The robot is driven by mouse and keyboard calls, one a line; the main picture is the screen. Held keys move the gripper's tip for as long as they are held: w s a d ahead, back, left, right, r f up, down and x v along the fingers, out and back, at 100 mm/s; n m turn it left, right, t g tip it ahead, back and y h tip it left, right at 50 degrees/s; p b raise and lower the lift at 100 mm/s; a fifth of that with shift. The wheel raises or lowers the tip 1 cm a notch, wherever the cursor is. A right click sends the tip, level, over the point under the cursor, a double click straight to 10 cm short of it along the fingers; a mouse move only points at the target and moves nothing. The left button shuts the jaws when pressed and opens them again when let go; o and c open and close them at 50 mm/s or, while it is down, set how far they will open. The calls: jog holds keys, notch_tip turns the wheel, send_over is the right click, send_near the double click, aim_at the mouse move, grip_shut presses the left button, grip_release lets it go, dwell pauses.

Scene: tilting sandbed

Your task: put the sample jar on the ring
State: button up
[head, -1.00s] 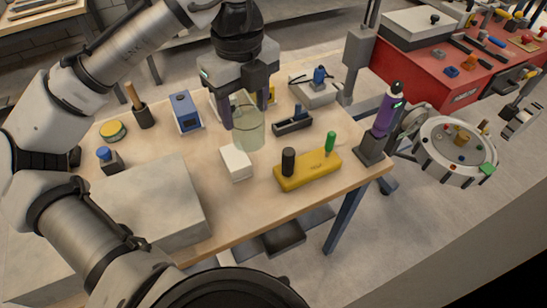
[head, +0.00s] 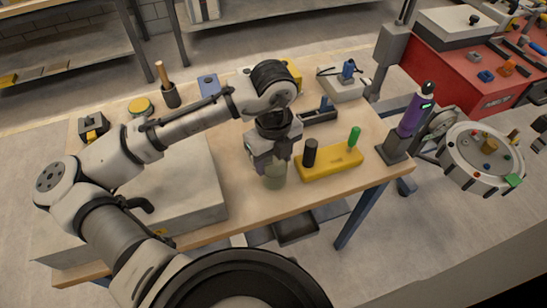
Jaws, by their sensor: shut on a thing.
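The sample jar, a clear greenish cylinder (head: 275,180), is upright in my gripper (head: 273,165) near the table's front edge. My gripper points down and is shut on the jar's upper part, partly hiding it. I cannot tell whether the jar's base touches the table. A round sandbed with a pale rim (head: 468,178) stands at the far right, apart from the table, with small coloured pieces on it. I cannot make out which part is the ring.
A yellow block (head: 330,166) with a black and a green peg stands just right of the jar. A purple bottle-like tool (head: 411,115) stands upright at the table's right corner. A large grey block (head: 185,195) fills the table's left front.

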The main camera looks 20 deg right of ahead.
jog(key=shift+f, duration=0.25)
jog(key=shift+f, duration=0.2)
jog(key=o, duration=1)
